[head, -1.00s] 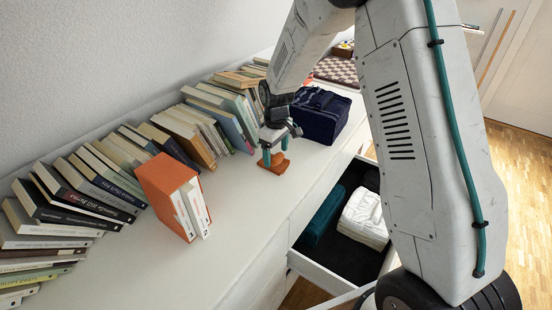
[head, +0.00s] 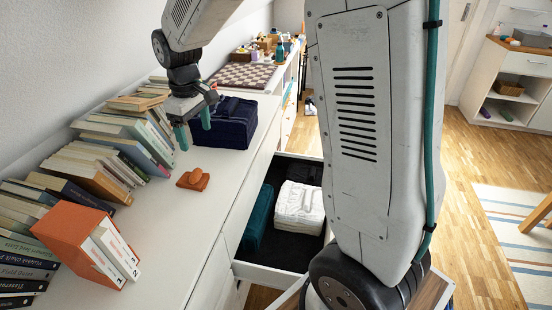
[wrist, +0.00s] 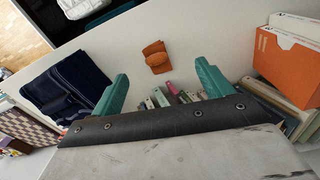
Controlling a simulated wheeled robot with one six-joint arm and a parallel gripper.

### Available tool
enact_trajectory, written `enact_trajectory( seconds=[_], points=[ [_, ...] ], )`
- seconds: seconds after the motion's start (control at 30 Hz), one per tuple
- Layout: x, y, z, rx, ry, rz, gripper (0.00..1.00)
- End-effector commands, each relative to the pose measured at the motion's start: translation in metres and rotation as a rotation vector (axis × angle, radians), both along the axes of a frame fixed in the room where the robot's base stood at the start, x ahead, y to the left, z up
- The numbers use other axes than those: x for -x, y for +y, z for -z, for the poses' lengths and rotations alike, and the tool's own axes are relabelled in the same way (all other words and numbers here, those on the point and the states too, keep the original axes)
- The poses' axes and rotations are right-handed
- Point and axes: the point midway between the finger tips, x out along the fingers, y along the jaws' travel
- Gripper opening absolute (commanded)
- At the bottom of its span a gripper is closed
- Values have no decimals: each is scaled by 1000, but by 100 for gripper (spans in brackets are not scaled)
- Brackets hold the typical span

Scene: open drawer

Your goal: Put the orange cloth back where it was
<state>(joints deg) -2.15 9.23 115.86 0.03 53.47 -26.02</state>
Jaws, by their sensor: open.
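The orange cloth (head: 193,179) lies as a small folded bundle on the white dresser top, in front of the book row. It also shows in the wrist view (wrist: 156,57), on the bare white surface beyond my fingers. My gripper (head: 195,130) is open and empty, its teal fingers hanging above the dresser top, apart from the cloth. In the wrist view my gripper (wrist: 161,80) has its fingers spread wide. The open drawer (head: 262,275) below holds a teal folded cloth (head: 258,222) and a white folded cloth (head: 298,208); dark bare floor shows in it.
A dark blue folded bundle (head: 226,124) stands close behind my gripper. Leaning books (head: 118,140) line the wall, with an orange book box (head: 85,243) nearer. A checkered board (head: 240,76) lies farther back. My arm hides the drawer's right side.

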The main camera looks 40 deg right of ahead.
Motion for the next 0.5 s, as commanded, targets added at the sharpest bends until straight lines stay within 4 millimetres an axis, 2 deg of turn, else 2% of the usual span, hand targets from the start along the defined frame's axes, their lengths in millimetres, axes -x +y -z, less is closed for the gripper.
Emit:
enact_trajectory(
  seconds=[0.03, 0.2, 0.33, 0.5],
  points=[
    [23, -3, -21, -1, -16, 34, 78],
    [97, -9, -64, -6, -35, 153, 78],
    [156, -13, -83, -11, -51, 244, 78],
    [230, -17, -91, -19, -71, 359, 78]
  ],
)
